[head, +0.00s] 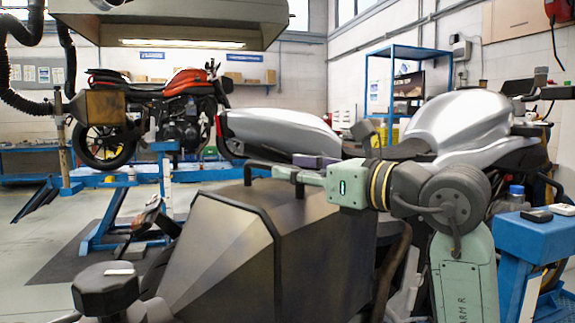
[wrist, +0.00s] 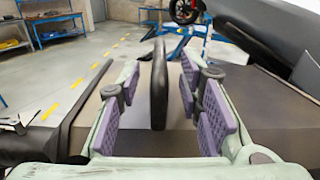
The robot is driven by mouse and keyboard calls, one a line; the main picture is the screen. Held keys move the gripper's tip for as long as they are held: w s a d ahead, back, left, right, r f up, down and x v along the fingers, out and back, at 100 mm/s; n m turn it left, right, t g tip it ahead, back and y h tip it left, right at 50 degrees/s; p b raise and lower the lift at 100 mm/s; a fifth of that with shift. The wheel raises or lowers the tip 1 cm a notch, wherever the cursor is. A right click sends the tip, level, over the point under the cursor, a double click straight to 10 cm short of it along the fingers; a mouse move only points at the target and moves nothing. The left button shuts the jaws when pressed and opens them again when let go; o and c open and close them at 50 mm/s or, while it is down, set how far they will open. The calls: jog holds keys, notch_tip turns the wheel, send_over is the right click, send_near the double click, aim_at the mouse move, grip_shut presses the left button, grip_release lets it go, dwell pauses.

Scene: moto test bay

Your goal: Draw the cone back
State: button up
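The cone (head: 235,245) is a large dark, bronze-grey tapered metal hood in the foreground of the head view. A black bar handle (head: 270,168) stands on its top edge. In the wrist view the handle (wrist: 158,88) rises upright between my fingers, with the cone's dark surface (wrist: 155,143) below. My gripper (wrist: 160,82) is open, with purple-padded fingers on both sides of the handle. A gap shows between the handle and the pads on each side. In the head view my gripper (head: 308,168) reaches in from the right; its fingertips are partly hidden.
A silver motorcycle (head: 460,120) stands close behind my arm at right. A blue stand (head: 537,235) with small items is at far right. A red motorcycle (head: 185,100) sits on a blue lift (head: 110,178) farther back. Open floor (head: 40,235) lies at left.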

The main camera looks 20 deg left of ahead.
jog(key=shift+x, duration=1.05)
jog(key=shift+c, duration=0.2)
grip_shut()
